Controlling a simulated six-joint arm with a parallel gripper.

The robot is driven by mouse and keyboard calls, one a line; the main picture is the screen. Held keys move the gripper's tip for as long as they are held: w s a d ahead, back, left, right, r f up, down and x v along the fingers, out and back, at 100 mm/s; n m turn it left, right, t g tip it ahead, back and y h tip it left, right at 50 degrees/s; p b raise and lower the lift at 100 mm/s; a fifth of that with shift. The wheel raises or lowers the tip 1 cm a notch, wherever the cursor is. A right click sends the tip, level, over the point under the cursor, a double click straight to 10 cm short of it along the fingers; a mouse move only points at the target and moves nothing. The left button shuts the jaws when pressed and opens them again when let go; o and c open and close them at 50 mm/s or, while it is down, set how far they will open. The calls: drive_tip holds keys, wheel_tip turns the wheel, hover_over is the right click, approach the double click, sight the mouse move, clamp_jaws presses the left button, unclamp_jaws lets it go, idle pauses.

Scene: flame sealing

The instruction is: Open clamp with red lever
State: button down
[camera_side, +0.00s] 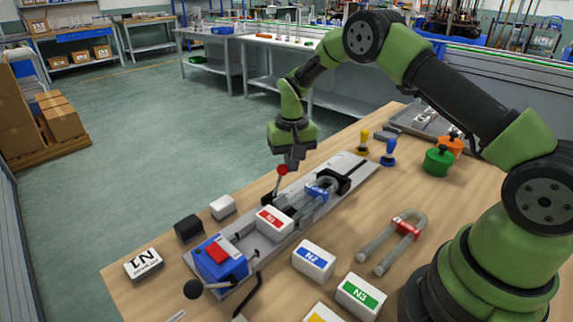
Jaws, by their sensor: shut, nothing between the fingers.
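The clamp's lever with a red ball knob (283,169) stands up, slightly tilted, at the left side of the grey metal rail fixture (341,168). My gripper (292,164) points down just above and right of the red knob. Its fingers are shut with nothing between them. They overlap or nearly touch the knob in this view; I cannot tell if there is contact. A glass U-tube with a blue band (318,192) lies in the fixture near a black clamp block (333,180). The clamp jaws are too small to read clearly.
On the fixture sit a red-labelled block (274,221) and a blue burner unit (221,264) with a black-knobbed lever (194,289).

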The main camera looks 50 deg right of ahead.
sight(280, 168)
drive_tip(key=shift+a, duration=0.2)
drive_tip(key=shift+s+a+r, duration=0.1)
drive_tip(key=shift+a+r, duration=0.15)
drive_tip(key=shift+a, duration=0.65)
drive_tip(key=shift+a+r, duration=0.25)
drive_tip(key=shift+a, duration=0.55)
